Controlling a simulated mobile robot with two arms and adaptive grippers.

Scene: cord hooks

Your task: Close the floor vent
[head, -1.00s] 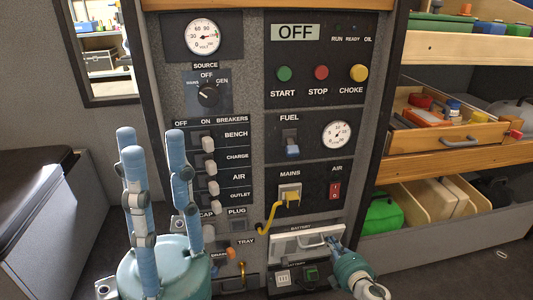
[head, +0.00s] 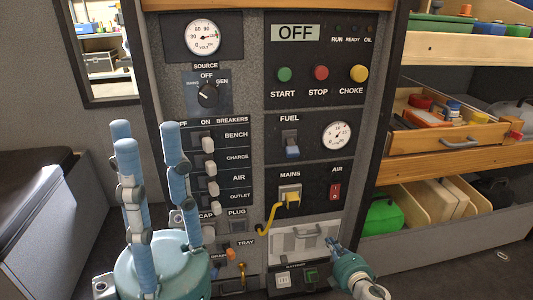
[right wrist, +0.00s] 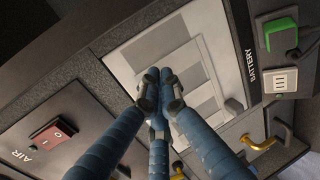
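A white slotted panel (head: 296,242), which appears to be the vent flap, sits low on the console front, above the battery sockets. It appears close to upright; I cannot tell whether it is fully flush. My left gripper (head: 147,133) points up, fingers apart and empty, left of the console.
A yellow cord (head: 268,218) hangs from the mains socket (head: 290,196) above the panel. A red air switch (head: 335,191) is nearby; battery sockets (right wrist: 282,79) show beside the panel. Shelves with drawers (head: 440,200) stand at right, a dark-topped bench (head: 40,185) at left.

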